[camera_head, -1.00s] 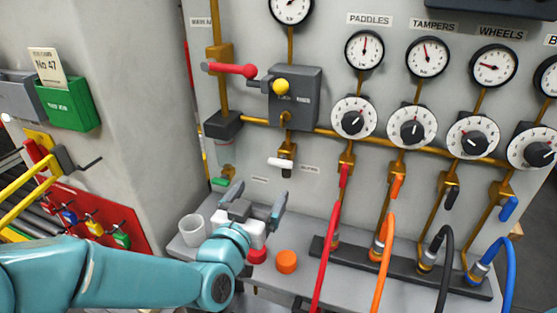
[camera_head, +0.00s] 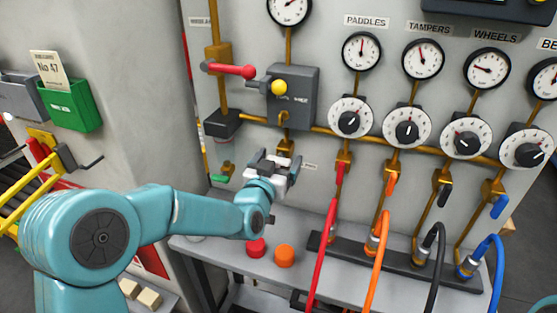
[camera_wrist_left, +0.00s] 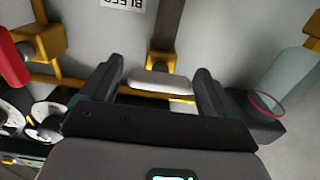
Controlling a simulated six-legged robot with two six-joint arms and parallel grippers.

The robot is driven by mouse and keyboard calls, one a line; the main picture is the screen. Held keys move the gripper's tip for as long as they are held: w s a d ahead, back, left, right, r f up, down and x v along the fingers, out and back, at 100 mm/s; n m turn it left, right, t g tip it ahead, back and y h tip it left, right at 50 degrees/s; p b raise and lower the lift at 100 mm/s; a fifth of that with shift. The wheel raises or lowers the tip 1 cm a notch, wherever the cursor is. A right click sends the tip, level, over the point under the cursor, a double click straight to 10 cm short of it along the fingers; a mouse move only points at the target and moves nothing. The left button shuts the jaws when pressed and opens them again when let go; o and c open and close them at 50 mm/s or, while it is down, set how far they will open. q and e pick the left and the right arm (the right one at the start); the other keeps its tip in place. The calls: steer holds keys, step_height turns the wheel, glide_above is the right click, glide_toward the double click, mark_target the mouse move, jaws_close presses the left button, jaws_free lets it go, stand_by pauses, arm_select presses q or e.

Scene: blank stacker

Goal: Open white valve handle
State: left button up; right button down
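The white valve handle (camera_wrist_left: 161,82) lies between the two dark fingers of my left gripper in the left wrist view. Gaps show on both sides of it, so the fingers are open and apart from it. In the head view my left gripper (camera_head: 274,163) is up at the panel, just below the brass fitting (camera_head: 286,147), and hides the white handle. The handle sits crosswise below a brass pipe (camera_wrist_left: 164,60). My right gripper is not in view.
A red handle (camera_head: 340,172) on a brass valve is to the right, with a red hose (camera_head: 323,250) below. Red (camera_head: 256,248) and orange (camera_head: 285,255) knobs stand on the grey ledge (camera_head: 210,253).

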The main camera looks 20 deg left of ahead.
arm_select(q)
steer(key=c, duration=0.9)
steer(key=shift+o, duration=0.2)
steer(key=shift+f+n+b, duration=0.15)
steer(key=shift+n+b, duration=0.25)
steer(key=shift+b, duration=0.55)
steer(key=n+b, duration=0.9)
steer(key=b, duration=0.3)
steer(key=shift+a, duration=0.1)
steer(key=n+b, duration=0.3)
steer(key=n, duration=0.1)
steer(key=shift+r+n+b, duration=0.2)
steer(key=shift+n+b, duration=1.1)
steer(key=shift+n, duration=0.7)
steer(key=o, duration=1)
steer(key=shift+o, duration=0.2)
